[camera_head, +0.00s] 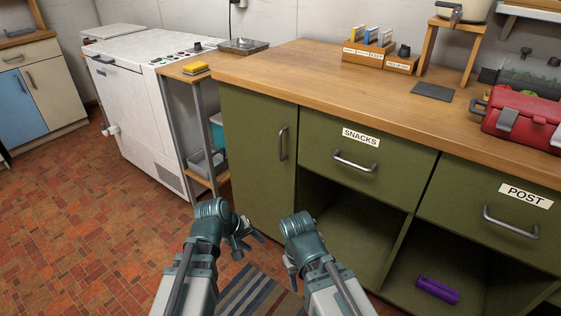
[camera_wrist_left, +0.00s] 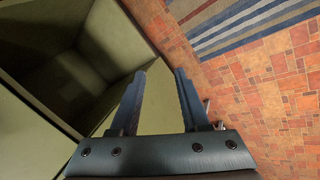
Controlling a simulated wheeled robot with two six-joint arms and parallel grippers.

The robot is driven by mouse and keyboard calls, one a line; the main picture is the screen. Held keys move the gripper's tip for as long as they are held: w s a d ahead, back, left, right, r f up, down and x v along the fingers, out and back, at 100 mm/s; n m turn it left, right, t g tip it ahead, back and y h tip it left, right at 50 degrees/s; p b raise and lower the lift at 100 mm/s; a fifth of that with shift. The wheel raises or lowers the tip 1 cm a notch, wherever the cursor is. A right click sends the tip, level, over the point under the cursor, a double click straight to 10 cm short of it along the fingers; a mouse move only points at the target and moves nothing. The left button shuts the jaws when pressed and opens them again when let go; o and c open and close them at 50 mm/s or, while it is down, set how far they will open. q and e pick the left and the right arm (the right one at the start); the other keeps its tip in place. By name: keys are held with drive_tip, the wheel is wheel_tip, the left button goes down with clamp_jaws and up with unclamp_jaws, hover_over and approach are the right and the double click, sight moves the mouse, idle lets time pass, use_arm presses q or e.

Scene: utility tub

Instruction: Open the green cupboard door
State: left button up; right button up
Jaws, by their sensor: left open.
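The green cupboard door (camera_head: 255,165) is shut, at the left end of the green counter unit in the head view. Its upright metal bar handle (camera_head: 283,143) sits near its right edge. My left gripper (camera_head: 250,240) is low in front of the door, below the handle and apart from it. In the left wrist view the two fingers (camera_wrist_left: 162,95) are spread with nothing held between them. My right gripper (camera_head: 291,274) is low, in front of the open compartment; its fingers are mostly hidden behind its own wrist.
To the door's right are the SNACKS drawer (camera_head: 367,160) and POST drawer (camera_head: 493,208), with open compartments below. A purple object (camera_head: 437,290) lies in the right compartment. A white appliance (camera_head: 140,110) stands left. A striped rug (camera_head: 258,296) lies on the tiled floor, which is clear at left.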

use_arm(q)
drive_tip(key=w+d+r+n+t+h, duration=0.3)
drive_tip(key=w+d+n, duration=0.1)
drive_tip(key=w+n, duration=0.2)
drive_tip(key=n+t, duration=1)
drive_tip(key=n, duration=1.1)
approach(280, 141)
drive_tip(key=shift+h, duration=0.3)
drive_tip(key=x, duration=1)
drive_tip(key=shift+w+f+b, duration=0.1)
drive_tip(key=shift+w+b, duration=0.25)
drive_tip(key=shift+w, duration=0.05)
drive_tip(key=shift+c, duration=0.3)
clamp_jaws()
drive_tip(key=shift+s+a, duration=0.1)
